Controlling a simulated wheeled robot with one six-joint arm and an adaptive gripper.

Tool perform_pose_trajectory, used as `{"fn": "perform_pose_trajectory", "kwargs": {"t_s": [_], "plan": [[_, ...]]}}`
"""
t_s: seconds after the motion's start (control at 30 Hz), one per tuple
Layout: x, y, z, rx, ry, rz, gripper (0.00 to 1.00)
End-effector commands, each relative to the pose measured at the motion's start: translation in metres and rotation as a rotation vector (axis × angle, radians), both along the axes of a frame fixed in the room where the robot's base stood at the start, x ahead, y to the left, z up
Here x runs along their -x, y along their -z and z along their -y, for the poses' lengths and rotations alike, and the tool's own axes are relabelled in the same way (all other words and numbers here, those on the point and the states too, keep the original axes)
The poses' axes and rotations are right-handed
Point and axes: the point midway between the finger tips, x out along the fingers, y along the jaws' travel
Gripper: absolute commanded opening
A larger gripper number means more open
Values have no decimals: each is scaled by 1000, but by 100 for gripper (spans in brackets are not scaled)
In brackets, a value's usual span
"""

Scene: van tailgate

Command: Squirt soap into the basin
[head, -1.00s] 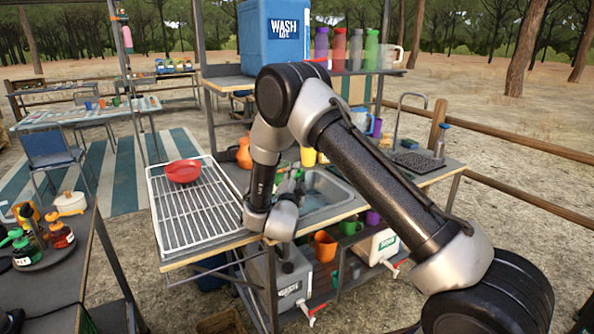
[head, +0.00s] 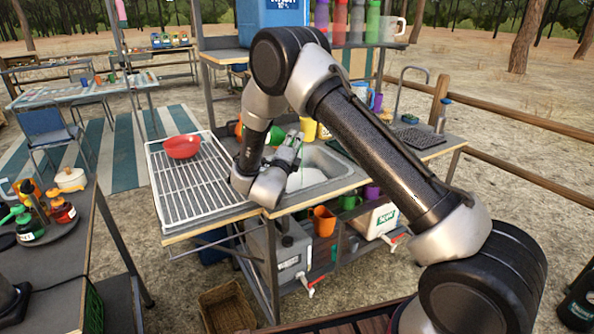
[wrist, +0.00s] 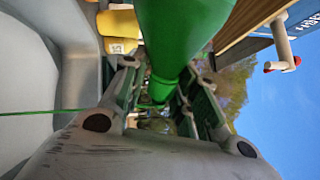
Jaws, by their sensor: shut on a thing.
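My gripper (head: 290,150) hangs over the left end of the basin (head: 332,168) in the head view. In the wrist view my gripper (wrist: 158,105) is shut on a green soap bottle (wrist: 188,30), which runs between its two fingers. A thin green line (wrist: 45,110), which looks like a stream of soap, crosses left from the bottle's side toward the pale basin wall (wrist: 30,85).
The white drying rack (head: 190,190) with a red bowl (head: 182,147) is left of the basin. A yellow container (head: 307,130) stands behind the basin, and a faucet (head: 402,90) rises at the right. Shelf bottles (head: 340,20) and a blue wash tank (head: 272,18) are above.

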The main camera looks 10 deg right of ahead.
Motion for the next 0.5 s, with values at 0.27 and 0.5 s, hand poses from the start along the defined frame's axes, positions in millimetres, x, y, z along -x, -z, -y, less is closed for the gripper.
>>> {"fn": "perform_pose_trajectory", "kwargs": {"t_s": [0.27,0.5], "plan": [[0,-4,0,71,-1,-36,0],[0,-18,0,490,-1,-258,0]]}}
